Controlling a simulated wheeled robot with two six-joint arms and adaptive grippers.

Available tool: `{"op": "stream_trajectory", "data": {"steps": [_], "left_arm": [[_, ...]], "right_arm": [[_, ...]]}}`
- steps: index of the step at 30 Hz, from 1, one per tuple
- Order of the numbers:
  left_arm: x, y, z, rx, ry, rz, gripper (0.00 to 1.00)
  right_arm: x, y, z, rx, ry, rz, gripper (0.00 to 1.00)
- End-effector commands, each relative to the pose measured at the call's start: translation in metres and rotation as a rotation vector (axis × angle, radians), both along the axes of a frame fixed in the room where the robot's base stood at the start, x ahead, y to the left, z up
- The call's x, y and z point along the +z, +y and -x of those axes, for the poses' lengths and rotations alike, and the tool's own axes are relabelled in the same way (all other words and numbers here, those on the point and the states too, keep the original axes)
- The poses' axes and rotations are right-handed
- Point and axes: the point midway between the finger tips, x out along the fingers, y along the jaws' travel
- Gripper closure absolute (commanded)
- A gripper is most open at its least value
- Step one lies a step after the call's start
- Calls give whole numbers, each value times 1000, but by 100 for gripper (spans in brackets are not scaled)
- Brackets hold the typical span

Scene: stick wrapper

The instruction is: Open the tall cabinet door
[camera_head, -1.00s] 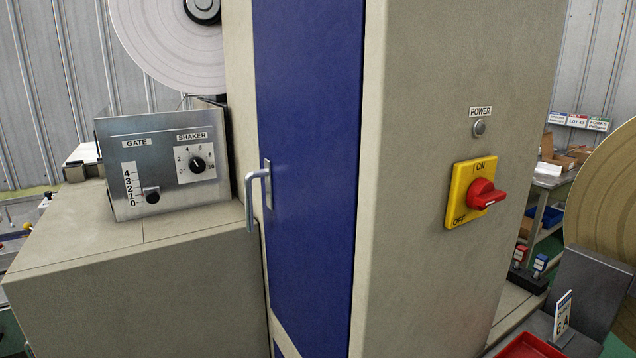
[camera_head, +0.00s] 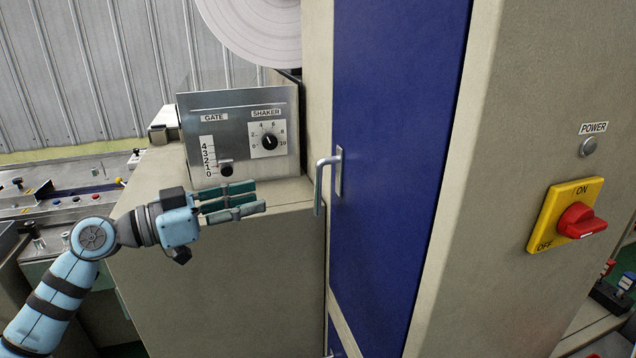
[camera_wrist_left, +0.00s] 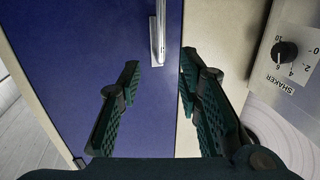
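The tall cabinet door (camera_head: 395,150) is a blue panel, closed flush in its beige frame. Its grey metal handle (camera_head: 322,185) stands out on the door's left side. My left gripper (camera_head: 262,198) is in front of the control box, to the left of the handle and apart from it, fingers pointing right. In the left wrist view the two dark green fingers (camera_wrist_left: 158,75) are spread open with nothing between them. The handle (camera_wrist_left: 158,40) shows beyond the fingertips there, near the top. My right gripper is in neither view.
A metal control box (camera_head: 245,135) with gate slider and shaker knob sits on a beige housing (camera_head: 230,290) behind my left gripper. A yellow power switch (camera_head: 565,215) with a red knob is on the cabinet's right face. A large white reel (camera_head: 255,30) is above.

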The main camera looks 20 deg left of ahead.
Motion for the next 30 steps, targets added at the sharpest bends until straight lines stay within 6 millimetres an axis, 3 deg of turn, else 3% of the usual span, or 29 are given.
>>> {"op": "stream_trajectory", "data": {"steps": [5, 15, 21, 30], "left_arm": [[10, -18, -14, -9, -11, 13, 68], [8, -86, -79, -7, -3, 12, 68], [4, -102, -96, -3, -3, 9, 68], [3, -103, -97, -3, -3, 8, 71]], "right_arm": [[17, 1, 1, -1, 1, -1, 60], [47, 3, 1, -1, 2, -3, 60], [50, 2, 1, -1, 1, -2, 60], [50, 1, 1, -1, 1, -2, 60]]}}
